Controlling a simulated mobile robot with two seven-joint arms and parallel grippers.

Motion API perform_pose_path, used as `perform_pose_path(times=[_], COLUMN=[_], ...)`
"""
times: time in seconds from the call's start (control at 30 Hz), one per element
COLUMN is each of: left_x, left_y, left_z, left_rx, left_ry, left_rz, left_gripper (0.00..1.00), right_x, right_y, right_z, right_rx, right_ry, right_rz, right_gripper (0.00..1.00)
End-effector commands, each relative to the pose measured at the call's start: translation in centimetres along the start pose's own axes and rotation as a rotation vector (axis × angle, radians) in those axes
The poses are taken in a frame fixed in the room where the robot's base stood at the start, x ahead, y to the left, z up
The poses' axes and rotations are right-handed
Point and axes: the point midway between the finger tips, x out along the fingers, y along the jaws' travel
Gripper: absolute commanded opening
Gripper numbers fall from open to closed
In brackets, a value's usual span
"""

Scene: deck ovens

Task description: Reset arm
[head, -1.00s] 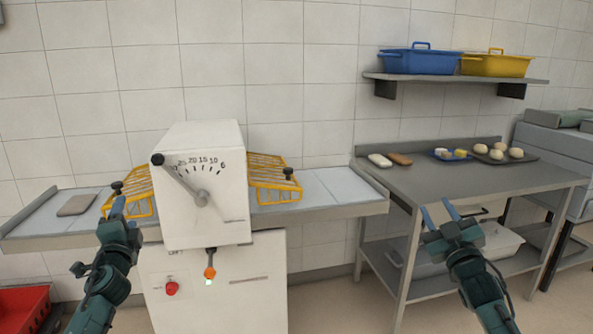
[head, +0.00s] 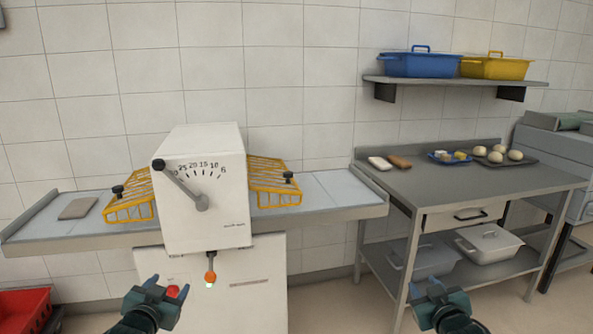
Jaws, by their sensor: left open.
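My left gripper (head: 160,288) is low in the head view, in front of the white machine's lower body, with its jaws apart and nothing between them. My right gripper (head: 424,290) is low in the view, in front of the steel table's lower shelf. Its two blue fingers stand apart and nothing shows between them. Both grippers are clear of the worktops.
A white dough sheeter (head: 203,225) with a dial lever, yellow guards (head: 273,182) and side belts (head: 330,190) stands at left. A steel table (head: 450,185) holds a tray with dough balls (head: 515,155). A red crate (head: 25,305) sits at lower left.

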Motion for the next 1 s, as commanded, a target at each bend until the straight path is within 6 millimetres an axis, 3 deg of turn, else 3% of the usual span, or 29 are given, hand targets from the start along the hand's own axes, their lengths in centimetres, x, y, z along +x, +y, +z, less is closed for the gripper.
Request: perform_pose_path(times=[0.03,0.17,0.3,0.4,0.53,0.7,1.0], left_x=[-1.6,-6.7,-14.2,-19.7,-25.2,-28.8,-29.2], left_y=[2.3,7.8,13.7,16.9,19.4,20.8,21.0], left_z=[2.3,7.5,12.2,14.3,15.6,15.9,16.0], left_rx=[-0.006,-0.034,-0.088,-0.135,-0.189,-0.227,-0.231], left_ry=[-0.028,-0.097,-0.183,-0.242,-0.301,-0.34,-0.346], left_rz=[0.035,0.122,0.22,0.275,0.32,0.345,0.348], left_gripper=[0.6,0.6,0.6,0.6,0.6,0.6,0.6], right_x=[-1.6,-6.7,-14.2,-19.7,-25.2,-28.7,-29.2], right_y=[-2.3,-7.8,-13.8,-16.9,-19.5,-20.8,-21.0], right_z=[2.3,7.5,12.2,14.3,15.5,15.9,16.0], right_rx=[0.007,0.034,0.089,0.137,0.191,0.228,0.233], right_ry=[-0.028,-0.097,-0.182,-0.24,-0.3,-0.339,-0.344], right_rz=[-0.035,-0.123,-0.221,-0.276,-0.321,-0.346,-0.349], right_gripper=[0.36,0.36,0.36,0.36,0.36,0.36,0.36])
